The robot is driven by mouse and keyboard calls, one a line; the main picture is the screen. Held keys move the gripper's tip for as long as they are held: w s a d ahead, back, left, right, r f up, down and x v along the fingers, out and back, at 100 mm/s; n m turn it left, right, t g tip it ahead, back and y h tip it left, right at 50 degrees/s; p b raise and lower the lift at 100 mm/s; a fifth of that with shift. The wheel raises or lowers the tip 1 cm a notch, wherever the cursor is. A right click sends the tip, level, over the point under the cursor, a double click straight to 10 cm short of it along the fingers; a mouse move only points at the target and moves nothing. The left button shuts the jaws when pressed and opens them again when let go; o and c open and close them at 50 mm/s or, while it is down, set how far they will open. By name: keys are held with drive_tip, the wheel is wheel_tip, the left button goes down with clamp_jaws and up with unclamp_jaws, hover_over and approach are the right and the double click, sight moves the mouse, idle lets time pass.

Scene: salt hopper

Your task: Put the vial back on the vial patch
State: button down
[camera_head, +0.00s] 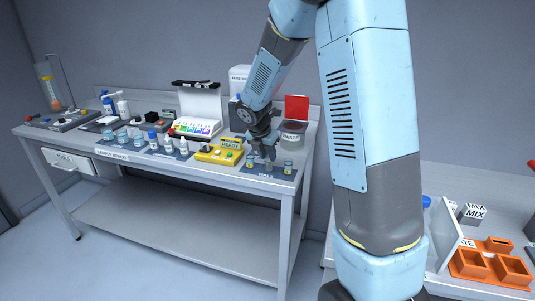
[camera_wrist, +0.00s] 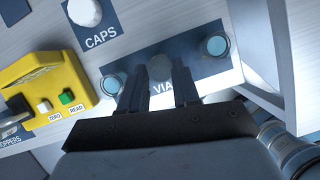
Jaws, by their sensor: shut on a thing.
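The dark blue vial patch (camera_head: 277,175) lies at the right front of the bench; it also shows in the wrist view (camera_wrist: 192,70) with its label partly covered. My gripper (camera_head: 268,160) is low over the middle of the patch, and its two fingers (camera_wrist: 158,85) point down at it in the wrist view. It is shut on a vial, seen as a grey round top (camera_wrist: 160,68) between the fingers. Whether its base touches the patch is hidden. Two other vials stand on the patch, one at left (camera_wrist: 112,85) and one at right (camera_wrist: 216,45).
A yellow reader (camera_head: 218,153) with ZERO and READ buttons stands left of the patch. A CAPS patch (camera_wrist: 98,38) with a white round cap lies behind. The bench edge is close to the patch.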

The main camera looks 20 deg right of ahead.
drive_tip(key=c, duration=0.8)
unclamp_jaws()
drive_tip(key=v, duration=1.2)
drive_tip(key=s+d+r+m+y, duration=0.1)
drive_tip(key=s+r+m, duration=0.2)
drive_tip(key=s+m, duration=0.6)
drive_tip(key=s+d+r+m+t+y, duration=0.1)
drive_tip(key=s+d+r+m, duration=0.1)
drive_tip(key=s+m, duration=0.7)
drive_tip(key=s+d+r+m+t+y, duration=0.1)
drive_tip(key=s+r+m, duration=0.2)
drive_tip(key=s+m, duration=0.6)
drive_tip(key=shift+s+d+r, duration=0.2)
drive_tip(key=shift+s+r, duration=0.15)
drive_tip(key=shift+s, duration=1.1)
